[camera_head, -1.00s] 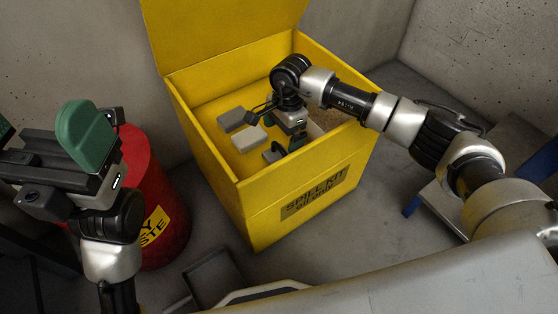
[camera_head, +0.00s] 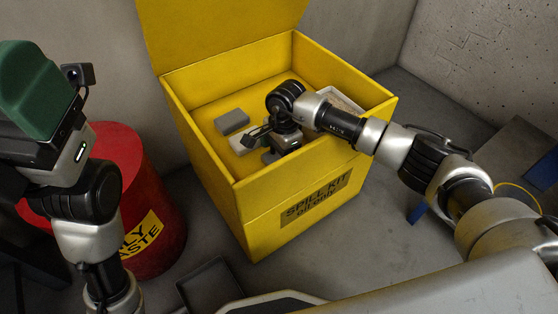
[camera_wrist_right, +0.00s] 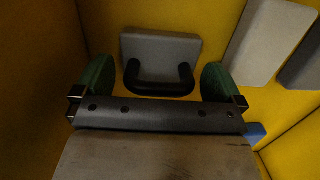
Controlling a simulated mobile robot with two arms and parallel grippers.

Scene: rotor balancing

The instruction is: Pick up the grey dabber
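A grey dabber (camera_wrist_right: 160,47) with a black loop handle lies in the yellow spill kit box. It is at the top middle of the right wrist view. My right gripper (camera_wrist_right: 160,85) is open, one green finger on each side of the handle, with gaps between. In the head view my right gripper (camera_head: 270,147) is low inside the box and hides most of what is under it. My left gripper (camera_head: 35,90) is raised at the far left, partly cut off, and its finger gap is not clear.
The yellow box (camera_head: 235,201) has tall walls and a raised lid. A dark grey block (camera_head: 231,121) and a paler block (camera_head: 241,144) lie beside my right gripper. A pale tray (camera_head: 340,99) is at the box's right. A red waste bin (camera_head: 125,155) stands left.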

